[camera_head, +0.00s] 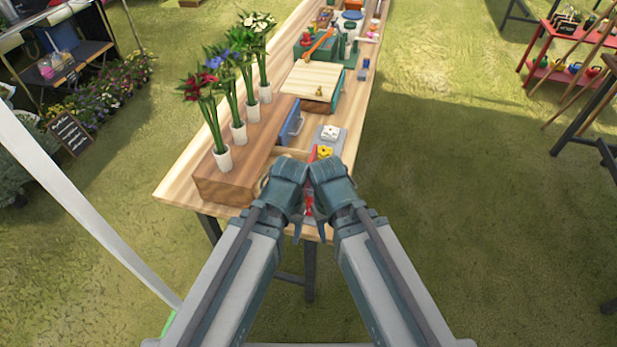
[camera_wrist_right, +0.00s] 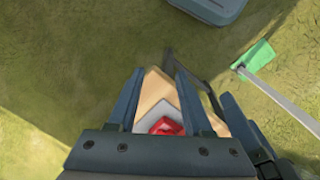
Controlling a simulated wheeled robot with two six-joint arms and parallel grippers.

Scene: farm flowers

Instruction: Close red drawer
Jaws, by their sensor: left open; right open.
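The red drawer (camera_head: 312,154) sticks out from the right side of the long wooden box (camera_head: 232,185). Its red front shows as a narrow strip just beyond my grippers; my left arm hides much of the rest. My left gripper (camera_head: 296,228) is open over the near end of the table, with its fingertips partly hidden. My right gripper (camera_head: 322,230) is open close beside it. In the right wrist view, its two fingers (camera_wrist_right: 189,103) are apart above a red item on a grey square (camera_wrist_right: 166,127), with nothing clearly held.
A blue drawer front (camera_head: 291,122) stands out farther along the box. Potted flowers (camera_head: 222,157) line the box top. White (camera_head: 330,133) and yellow (camera_head: 324,152) items sit on the table (camera_head: 352,105) right of the drawers. Open grass lies to the right.

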